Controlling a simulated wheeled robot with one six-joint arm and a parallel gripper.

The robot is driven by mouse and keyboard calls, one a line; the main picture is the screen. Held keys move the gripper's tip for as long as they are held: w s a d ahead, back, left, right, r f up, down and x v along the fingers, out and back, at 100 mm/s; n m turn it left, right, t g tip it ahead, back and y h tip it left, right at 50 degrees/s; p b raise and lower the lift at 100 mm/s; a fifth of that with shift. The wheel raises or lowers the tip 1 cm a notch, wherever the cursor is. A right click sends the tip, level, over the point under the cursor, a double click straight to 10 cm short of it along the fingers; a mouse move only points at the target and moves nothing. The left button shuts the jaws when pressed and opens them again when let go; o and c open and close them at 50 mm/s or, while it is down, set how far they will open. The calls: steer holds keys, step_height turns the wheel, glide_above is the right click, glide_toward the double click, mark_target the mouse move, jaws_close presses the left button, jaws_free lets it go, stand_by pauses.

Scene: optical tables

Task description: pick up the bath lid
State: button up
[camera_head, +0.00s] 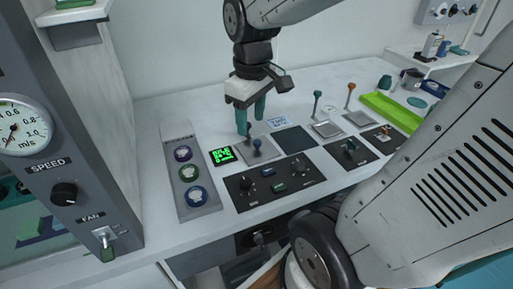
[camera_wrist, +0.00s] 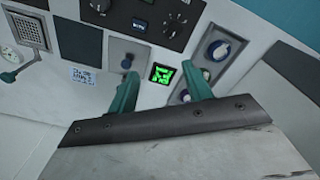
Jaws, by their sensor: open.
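My gripper (camera_head: 251,115) points down over the back part of the white bench, its two teal fingers apart and nothing between them. In the wrist view my gripper (camera_wrist: 160,80) is open, with a small green-lit display (camera_wrist: 162,74) showing between the fingers. I cannot tell for certain which thing is the bath lid.
A panel with three round dials (camera_head: 186,172) stands left of the green display (camera_head: 222,155). A black control panel (camera_head: 277,187) lies in front. Plates with upright levers (camera_head: 317,95) and a lime-green tray (camera_head: 391,110) stand to the right.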

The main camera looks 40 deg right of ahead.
mark_target(257, 141)
steer(key=w+d+f+n, duration=0.1)
steer(key=w+d+f, duration=0.3)
steer(key=w+d+f+n, duration=0.2)
steer(key=w+d+f, duration=0.2)
steer(key=d, duration=0.1)
steer(key=shift+w+f+g, duration=0.15)
steer(key=shift+f+g, duration=0.05)
steer(key=shift+g, duration=0.1)
step_height(257, 141, down, 8)
steer(key=shift+r, duration=0.1)
steer(key=shift+c, duration=0.3)
jaws_close()
